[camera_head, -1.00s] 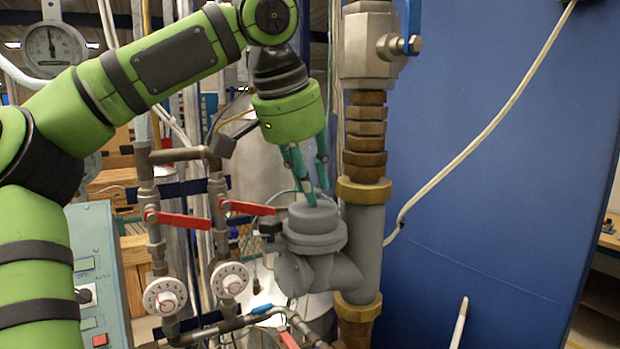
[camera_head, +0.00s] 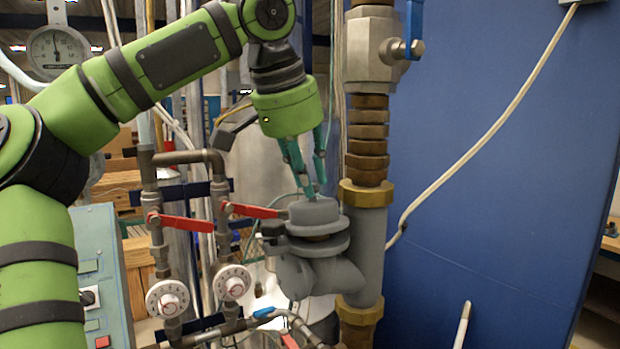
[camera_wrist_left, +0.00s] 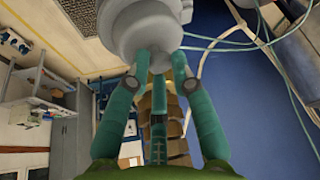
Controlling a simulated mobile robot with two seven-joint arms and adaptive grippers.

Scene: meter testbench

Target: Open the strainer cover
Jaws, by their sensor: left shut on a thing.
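The strainer cover (camera_head: 313,214) is a round grey cap on top of the grey strainer body (camera_head: 325,275), which branches off the vertical pipe. A narrow gap with a brownish band shows between the cover and the body's collar. The cover looks slightly raised and a little tilted. My left gripper (camera_head: 316,194) comes down from above, its teal fingers shut on the cover's top. In the left wrist view the fingers (camera_wrist_left: 160,62) reach to the grey cover (camera_wrist_left: 135,25); their exact contact is partly hidden. My right gripper is not in view.
The vertical pipe (camera_head: 372,235) with brass fittings stands close right of the cover. Red-handled valves (camera_head: 250,210) and white dials (camera_head: 232,283) are close on the left. A blue panel (camera_head: 500,170) fills the right, with a pale cable (camera_head: 490,125) across it.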

